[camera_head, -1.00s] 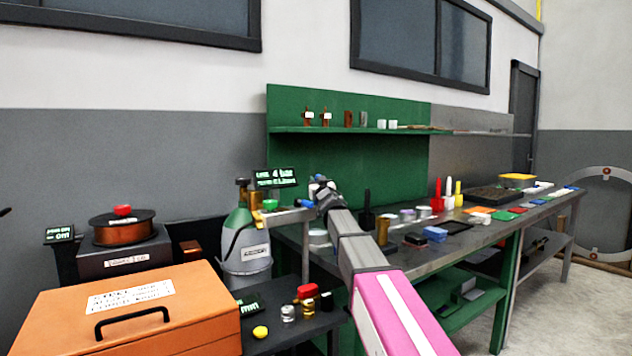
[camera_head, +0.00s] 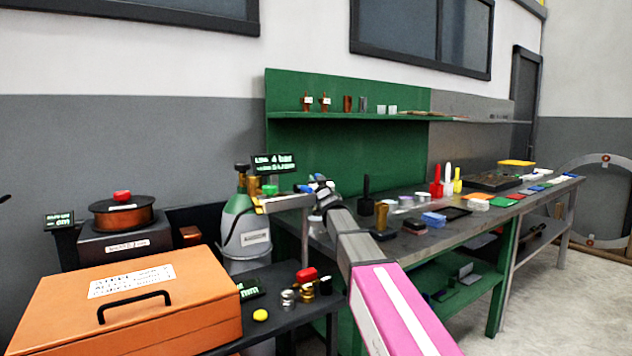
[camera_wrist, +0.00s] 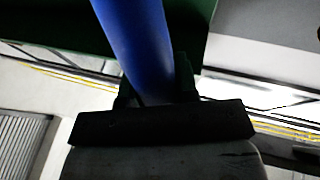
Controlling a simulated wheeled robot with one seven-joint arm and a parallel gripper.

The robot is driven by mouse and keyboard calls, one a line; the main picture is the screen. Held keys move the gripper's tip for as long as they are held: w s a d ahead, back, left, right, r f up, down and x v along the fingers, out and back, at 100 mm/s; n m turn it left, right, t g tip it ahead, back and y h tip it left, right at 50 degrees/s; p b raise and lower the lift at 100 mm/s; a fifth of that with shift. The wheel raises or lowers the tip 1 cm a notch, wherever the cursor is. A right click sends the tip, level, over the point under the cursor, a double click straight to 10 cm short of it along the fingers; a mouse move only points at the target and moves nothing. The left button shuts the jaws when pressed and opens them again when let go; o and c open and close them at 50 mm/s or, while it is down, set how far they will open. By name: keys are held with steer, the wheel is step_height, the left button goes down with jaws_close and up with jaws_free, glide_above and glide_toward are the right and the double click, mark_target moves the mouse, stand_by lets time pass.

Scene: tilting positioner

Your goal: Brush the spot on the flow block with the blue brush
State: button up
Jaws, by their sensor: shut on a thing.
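In the wrist view, my gripper (camera_wrist: 155,92) is shut on a smooth blue rod (camera_wrist: 135,38), which looks like the handle of the blue brush. The rod runs up out of the top of that view, so its bristle end is hidden. In the head view, my gripper (camera_head: 318,186) is small and blurred at the end of my arm, beside a metal bracket (camera_head: 288,203) near the grey-green cylinder. A small green part (camera_head: 269,190) sits at the bracket's left end. I cannot tell which thing is the flow block, and no spot is visible.
An orange case (camera_head: 180,325), a copper spool (camera_head: 122,213) and a grey-green cylinder (camera_head: 245,238) stand at left. A long workbench (camera_head: 480,226) at right carries cups, bottles, a blue block (camera_head: 433,219) and trays. A small dark sign (camera_head: 274,164) stands behind the bracket.

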steer(key=shift+f, duration=0.65)
stand_by(1.4)
steer(key=shift+r, duration=0.15)
steer(key=shift+r, duration=3.4)
